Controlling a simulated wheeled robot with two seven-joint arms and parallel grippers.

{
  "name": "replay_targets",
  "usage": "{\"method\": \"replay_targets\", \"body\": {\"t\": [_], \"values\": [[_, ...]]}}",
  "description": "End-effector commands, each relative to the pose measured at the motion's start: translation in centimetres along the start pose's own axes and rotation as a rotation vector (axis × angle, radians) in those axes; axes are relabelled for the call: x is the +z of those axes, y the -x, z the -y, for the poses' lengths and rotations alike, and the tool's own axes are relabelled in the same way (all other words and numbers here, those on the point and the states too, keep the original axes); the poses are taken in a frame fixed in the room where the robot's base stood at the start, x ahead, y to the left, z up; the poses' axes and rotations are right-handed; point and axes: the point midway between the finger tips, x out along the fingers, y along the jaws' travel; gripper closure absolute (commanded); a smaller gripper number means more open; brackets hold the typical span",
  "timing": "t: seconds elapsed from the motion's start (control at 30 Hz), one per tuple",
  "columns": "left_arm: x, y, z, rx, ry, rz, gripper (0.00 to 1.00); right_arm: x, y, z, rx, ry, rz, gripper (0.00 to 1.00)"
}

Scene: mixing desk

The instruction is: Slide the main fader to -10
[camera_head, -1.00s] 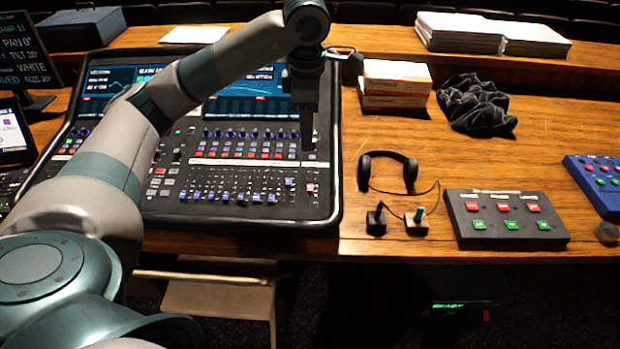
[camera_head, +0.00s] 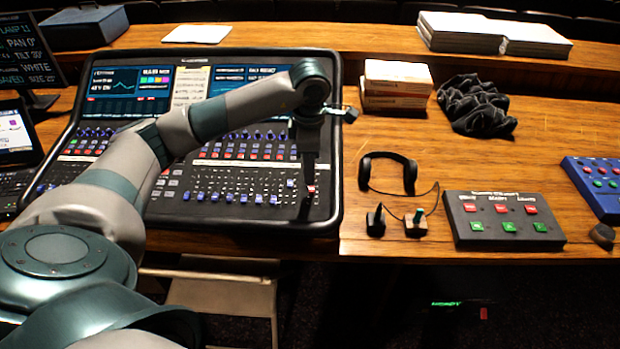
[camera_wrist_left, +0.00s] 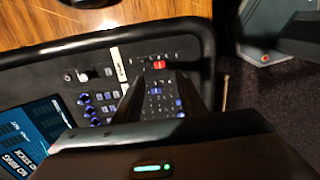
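The mixing desk (camera_head: 160,210) lies on the wooden table. The main fader's red cap (camera_head: 311,189) sits near the desk's lower right corner. My left gripper (camera_head: 306,196) points down at that corner, with its tips close to the red cap. In the left wrist view the red cap (camera_wrist_left: 159,65) shows just beyond the gap between the two dark fingers of my left gripper (camera_wrist_left: 160,85). The fingers look apart, with desk buttons visible between them. I cannot tell whether they touch the cap. The right gripper is not in view.
Headphones (camera_head: 388,168), two small joysticks and a grey button box (camera_head: 503,220) lie right of the desk. Stacked boxes (camera_head: 396,82) and a dark cloth (camera_head: 474,106) are behind them. The desk has a raised dark rim (camera_wrist_left: 75,45).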

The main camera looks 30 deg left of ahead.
Motion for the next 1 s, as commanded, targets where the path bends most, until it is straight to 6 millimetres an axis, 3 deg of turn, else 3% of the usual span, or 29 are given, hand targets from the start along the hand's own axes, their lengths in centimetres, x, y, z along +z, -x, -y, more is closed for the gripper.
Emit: {"method": "replay_targets", "body": {"t": [0.2, 0.4, 0.87, 1.0], "values": [[-0.1, -3.6, 0.1, -0.004, 0.000, -0.002, 0.62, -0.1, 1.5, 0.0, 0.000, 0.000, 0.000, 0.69], [0.0, -5.9, 0.0, -0.001, 0.000, 0.000, 0.62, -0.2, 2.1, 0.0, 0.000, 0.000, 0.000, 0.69], [0.0, -6.9, 0.0, 0.000, -0.001, 0.000, 0.62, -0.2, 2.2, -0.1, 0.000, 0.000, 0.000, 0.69], [0.0, -6.9, 0.0, 0.000, -0.001, 0.000, 0.96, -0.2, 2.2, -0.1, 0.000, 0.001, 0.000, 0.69]]}}
